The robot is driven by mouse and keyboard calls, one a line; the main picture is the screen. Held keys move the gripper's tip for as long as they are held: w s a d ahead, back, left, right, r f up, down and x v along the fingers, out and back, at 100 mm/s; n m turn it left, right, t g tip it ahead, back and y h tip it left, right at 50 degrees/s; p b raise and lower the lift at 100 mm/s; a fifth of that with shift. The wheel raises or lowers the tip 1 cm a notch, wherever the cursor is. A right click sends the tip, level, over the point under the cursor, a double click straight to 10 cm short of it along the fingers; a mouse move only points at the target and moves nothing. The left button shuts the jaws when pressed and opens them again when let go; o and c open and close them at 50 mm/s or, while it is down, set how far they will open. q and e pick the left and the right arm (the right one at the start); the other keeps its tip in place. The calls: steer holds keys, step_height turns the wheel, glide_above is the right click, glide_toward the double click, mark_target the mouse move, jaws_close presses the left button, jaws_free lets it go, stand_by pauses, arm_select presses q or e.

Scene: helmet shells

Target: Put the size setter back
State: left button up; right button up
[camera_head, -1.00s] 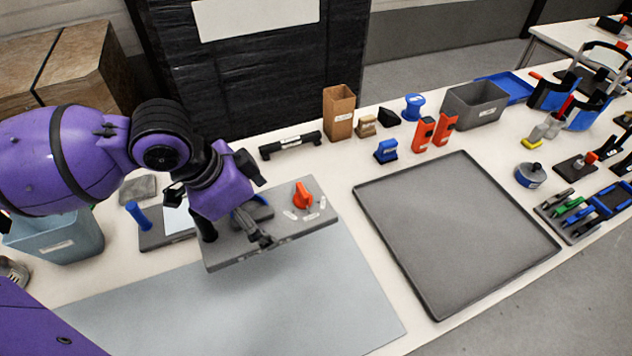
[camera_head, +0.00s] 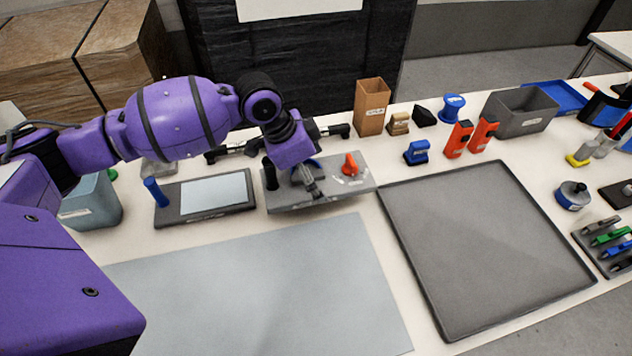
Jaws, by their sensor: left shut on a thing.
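The size setter (camera_head: 352,191) is a flat grey plate with an orange knob, a black post at its left and a blue part near its middle. It is at the back of the table, just behind the pale blue-grey mat (camera_head: 265,285). My left gripper (camera_head: 312,190) is shut on the size setter, with its fingers at the plate's middle and front edge. The wrist hides part of the plate's back. The plate looks about level; I cannot tell whether it touches the table. My right gripper is not in view.
A board with a blue handle (camera_head: 155,192) is close on the left. A black bar (camera_head: 335,131) lies behind. A cardboard box (camera_head: 371,105) and a blue block (camera_head: 417,152) stand behind and to the right. A large grey tray (camera_head: 485,240) is at the right.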

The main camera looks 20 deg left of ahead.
arm_select(q)
steer(key=shift+w+f, duration=0.75)
steer(key=shift+f, duration=1.5)
steer(key=shift+f, duration=0.15)
steer(key=o, duration=1.2)
steer(key=shift+f, duration=0.1)
steer(key=shift+c, duration=0.2)
steer(key=v, duration=1.2)
steer(key=shift+s, duration=0.1)
